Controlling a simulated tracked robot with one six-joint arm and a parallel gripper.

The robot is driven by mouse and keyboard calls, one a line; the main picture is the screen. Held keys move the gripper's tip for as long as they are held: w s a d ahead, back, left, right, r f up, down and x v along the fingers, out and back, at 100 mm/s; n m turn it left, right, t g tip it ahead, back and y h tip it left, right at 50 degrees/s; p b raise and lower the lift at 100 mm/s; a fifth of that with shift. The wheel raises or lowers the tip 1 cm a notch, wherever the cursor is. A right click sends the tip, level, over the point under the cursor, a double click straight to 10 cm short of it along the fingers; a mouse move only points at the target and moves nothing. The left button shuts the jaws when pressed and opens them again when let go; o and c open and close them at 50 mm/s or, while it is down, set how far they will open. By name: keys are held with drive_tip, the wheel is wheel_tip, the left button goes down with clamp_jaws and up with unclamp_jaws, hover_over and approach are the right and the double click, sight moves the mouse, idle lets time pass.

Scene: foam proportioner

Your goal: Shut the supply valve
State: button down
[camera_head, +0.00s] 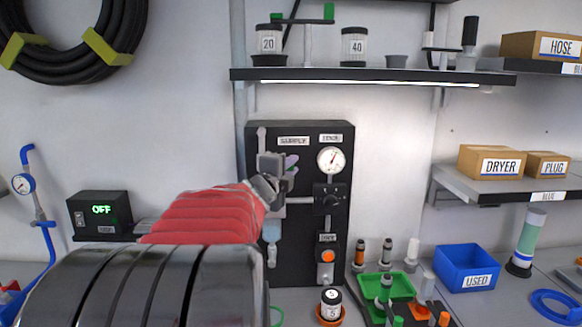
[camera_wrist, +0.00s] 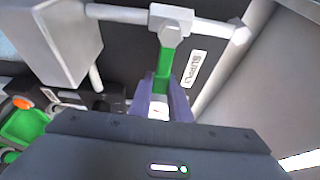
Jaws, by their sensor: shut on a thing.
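The supply valve (camera_wrist: 172,22) is a pale grey body on a pipe, beside the SUPPLY label (camera_wrist: 194,69). Its green lever (camera_wrist: 163,66) stands out roughly at right angles to the pipe in the wrist view. My gripper (camera_wrist: 163,100) is shut on the outer end of the lever, with a purple-grey finger on each side. In the head view, my gripper (camera_head: 289,165) is at the upper left of the black panel (camera_head: 310,255), below its SUPPLY label (camera_head: 293,141). My wrist and fingers hide most of the valve there.
A round gauge (camera_head: 331,160), a dark selector knob (camera_head: 330,198) and an orange button (camera_head: 328,256) are close on the right. A shelf (camera_head: 370,76) overhangs the panel. A green tray (camera_head: 400,286) and small bottles stand on the bench below.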

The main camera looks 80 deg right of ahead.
drive_tip(key=c, duration=1.8)
unclamp_jaws()
drive_tip(key=shift+w+f, duration=0.1)
drive_tip(key=shift+f, duration=0.1)
drive_tip(key=shift+c, duration=0.2)
drive_tip(key=shift+o, duration=1)
drive_tip(key=shift+r, duration=0.1)
drive_tip(key=v, duration=1.4)
drive_tip(key=shift+d, duration=0.1)
